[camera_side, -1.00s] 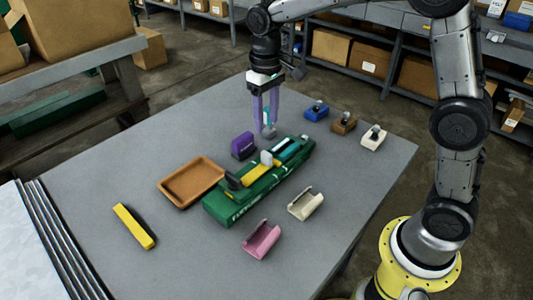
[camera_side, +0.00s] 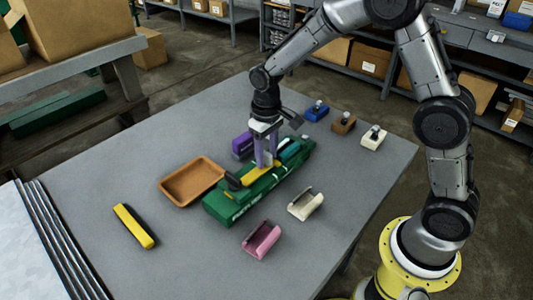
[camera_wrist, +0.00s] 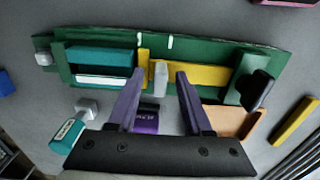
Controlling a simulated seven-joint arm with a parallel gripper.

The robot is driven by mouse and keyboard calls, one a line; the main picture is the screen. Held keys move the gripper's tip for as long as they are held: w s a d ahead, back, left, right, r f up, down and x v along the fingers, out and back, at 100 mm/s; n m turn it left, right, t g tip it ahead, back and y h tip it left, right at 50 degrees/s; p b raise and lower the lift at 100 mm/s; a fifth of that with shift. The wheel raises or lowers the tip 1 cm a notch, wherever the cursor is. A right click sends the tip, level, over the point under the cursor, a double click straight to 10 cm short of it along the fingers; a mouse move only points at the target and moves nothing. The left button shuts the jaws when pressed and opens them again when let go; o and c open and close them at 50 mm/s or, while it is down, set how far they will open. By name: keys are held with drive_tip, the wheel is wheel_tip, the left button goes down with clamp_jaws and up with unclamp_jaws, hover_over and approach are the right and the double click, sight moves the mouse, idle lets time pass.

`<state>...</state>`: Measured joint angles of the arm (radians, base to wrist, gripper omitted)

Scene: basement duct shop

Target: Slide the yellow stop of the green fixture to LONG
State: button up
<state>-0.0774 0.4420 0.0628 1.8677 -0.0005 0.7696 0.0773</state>
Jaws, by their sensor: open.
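The green fixture (camera_side: 232,207) lies on the table; it also shows across the top of the wrist view (camera_wrist: 200,50). Its yellow stop (camera_wrist: 205,76) is a long yellow bar in the channel, also seen in the side view (camera_side: 258,173). A pale grey upright tab (camera_wrist: 160,80) stands by the bar's left part in the wrist view. My gripper (camera_wrist: 157,76) is open, pointing down over the fixture, with its purple fingers on either side of the tab. I cannot tell whether they touch it. Two white tick marks show on the fixture's edge; no LONG lettering is readable.
A teal block (camera_wrist: 98,58) and a black knob (camera_wrist: 257,88) sit on the fixture. Close by are a purple block (camera_side: 241,144), brown tray (camera_side: 164,191), cream holder (camera_side: 306,205) and pink holder (camera_side: 261,241). A loose yellow bar (camera_side: 134,227) lies left.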

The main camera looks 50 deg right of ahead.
clamp_jaws()
drive_tip(key=shift+r, duration=0.1)
idle(1.2)
